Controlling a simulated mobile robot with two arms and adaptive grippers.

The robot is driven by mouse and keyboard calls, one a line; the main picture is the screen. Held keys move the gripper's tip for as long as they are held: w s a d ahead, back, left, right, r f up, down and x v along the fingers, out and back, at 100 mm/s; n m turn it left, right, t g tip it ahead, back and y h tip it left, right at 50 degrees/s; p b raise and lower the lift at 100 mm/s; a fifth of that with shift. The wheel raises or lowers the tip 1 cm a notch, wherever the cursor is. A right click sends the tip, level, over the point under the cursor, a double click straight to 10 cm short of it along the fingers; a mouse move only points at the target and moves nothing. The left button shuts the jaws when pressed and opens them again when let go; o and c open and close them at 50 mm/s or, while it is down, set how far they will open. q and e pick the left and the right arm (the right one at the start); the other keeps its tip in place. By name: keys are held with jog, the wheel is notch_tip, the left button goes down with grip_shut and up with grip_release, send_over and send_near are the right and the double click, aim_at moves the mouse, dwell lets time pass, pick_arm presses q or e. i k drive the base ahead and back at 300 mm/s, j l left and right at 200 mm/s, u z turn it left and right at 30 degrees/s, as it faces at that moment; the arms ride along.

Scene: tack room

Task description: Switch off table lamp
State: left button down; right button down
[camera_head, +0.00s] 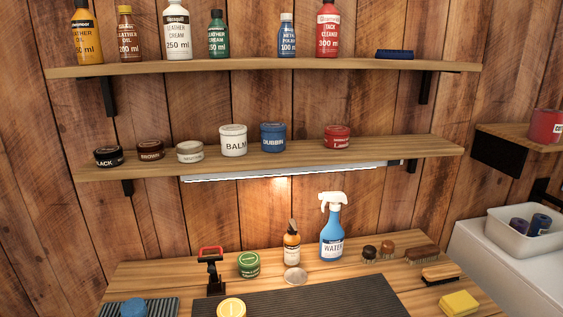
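I cannot make out a table lamp in the head view. A long light strip (290,173) under the lower shelf glows white, and the wall below it looks bright. A small black upright item with a red top (211,268) stands on the table's left part; I cannot tell what it is. Neither of my grippers is in view.
The wooden table (150,278) holds a dark mat (320,300), a blue spray bottle (332,235), a green tin (248,264), brushes (422,254) and a yellow sponge (458,303). Shelves (270,158) with tins and bottles hang above. A white bin (520,240) stands right.

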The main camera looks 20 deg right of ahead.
aim_at(393, 163)
jog(key=i+z, duration=0.15)
jog(key=z, duration=0.3)
jog(key=i+j+z, duration=0.1)
jog(key=z, duration=0.3)
jog(key=l+u, duration=0.5)
jog(key=l, duration=0.5)
jog(key=j+z, duration=0.25)
jog(key=j, duration=0.25)
jog(key=j+z, duration=0.25)
jog(key=j, duration=0.3)
jog(key=k, duration=0.05)
